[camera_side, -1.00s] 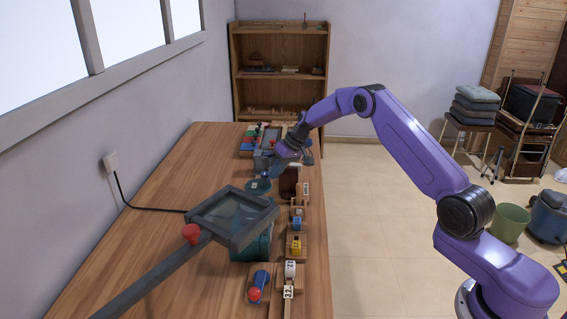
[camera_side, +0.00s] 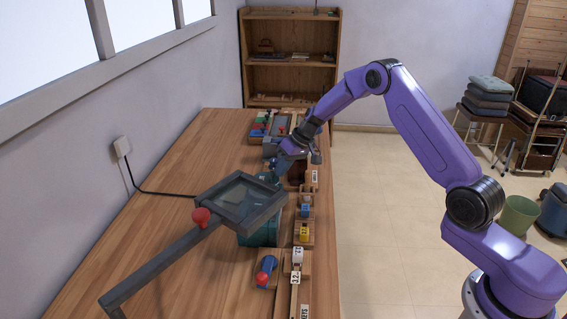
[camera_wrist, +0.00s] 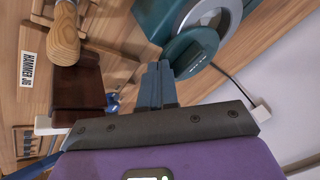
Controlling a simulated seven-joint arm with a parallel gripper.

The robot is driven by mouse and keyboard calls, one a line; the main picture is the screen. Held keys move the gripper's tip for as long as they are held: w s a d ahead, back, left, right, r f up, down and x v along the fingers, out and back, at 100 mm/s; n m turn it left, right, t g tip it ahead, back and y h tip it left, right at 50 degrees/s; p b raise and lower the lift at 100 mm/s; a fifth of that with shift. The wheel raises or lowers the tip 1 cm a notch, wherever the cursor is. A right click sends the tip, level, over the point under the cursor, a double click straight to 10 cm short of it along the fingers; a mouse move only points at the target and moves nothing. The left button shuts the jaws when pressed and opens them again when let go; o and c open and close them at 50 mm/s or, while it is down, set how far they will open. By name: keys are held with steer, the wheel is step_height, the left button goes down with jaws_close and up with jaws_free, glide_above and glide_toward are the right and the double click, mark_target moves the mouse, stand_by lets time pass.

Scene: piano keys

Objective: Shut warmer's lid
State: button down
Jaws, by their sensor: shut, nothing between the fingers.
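The warmer is a teal box (camera_side: 258,234) on the table in the side view. A grey-framed glass pane hides its top there. In the wrist view its teal body (camera_wrist: 160,18) has a pale-rimmed round opening. The round teal lid (camera_wrist: 193,48) stands open beside that opening. My gripper (camera_wrist: 158,68) is shut and empty. Its fingertips are close to the lid's left edge in the wrist view; I cannot tell whether they touch. In the side view my gripper (camera_side: 277,172) is just beyond the glass pane, low over the table.
The framed glass pane (camera_side: 240,197), on a long grey arm with a red knob (camera_side: 201,217), overhangs the warmer. A dark brown block (camera_wrist: 80,85) and wooden handle (camera_wrist: 63,42) are beside my fingers. Small fixtures line the table's right edge. The table's left is mostly clear.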

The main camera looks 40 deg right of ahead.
mark_target(277, 182)
steer(key=shift+s+a, duration=1.25)
steer(key=shift+s, duration=0.05)
steer(key=w+d+f+v, duration=0.1)
steer(key=d+v, duration=0.1)
steer(key=v, duration=1.1)
steer(key=s+a+r+n+g, duration=0.2)
steer(key=s+a+n, duration=0.1)
steer(key=s+a, duration=0.5)
steer(key=s+a+r+n+g, duration=0.2)
steer(key=s+a, duration=0.5)
steer(key=s, duration=0.4)
steer(key=s+d+n+h, duration=0.1)
steer(key=s+d+n, duration=0.1)
steer(key=s, duration=1)
steer(key=s+d+n+h, duration=0.2)
steer(key=s+n, duration=0.2)
steer(key=s, duration=0.8)
steer(key=shift+d+f+n+h, duration=0.3)
steer(key=shift+n, duration=0.1)
